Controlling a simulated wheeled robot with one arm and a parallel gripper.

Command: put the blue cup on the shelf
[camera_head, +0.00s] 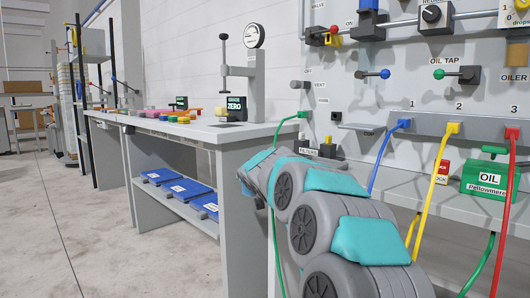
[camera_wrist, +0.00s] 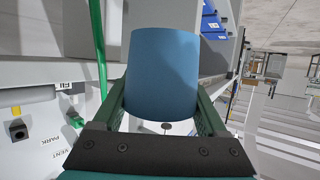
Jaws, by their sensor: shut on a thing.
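The blue cup (camera_wrist: 163,68) fills the middle of the wrist view, between the two green fingers of my gripper (camera_wrist: 162,112). My gripper is shut on it, one finger against each side. The inside of the cup does not show. A low shelf (camera_head: 178,203) under the grey workbench holds several blue bins with white labels. A small grey ledge (camera_head: 362,128) also sticks out from the wall panel. I cannot tell which of these is the task's shelf.
The workbench top (camera_head: 190,128) carries coloured blocks and a dial gauge stand (camera_head: 253,70). At right, blue, yellow and red hoses hang from a numbered manifold (camera_head: 430,126) near a green oil box (camera_head: 488,180). A green hose (camera_wrist: 98,45) runs close beside my gripper. The left floor is clear.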

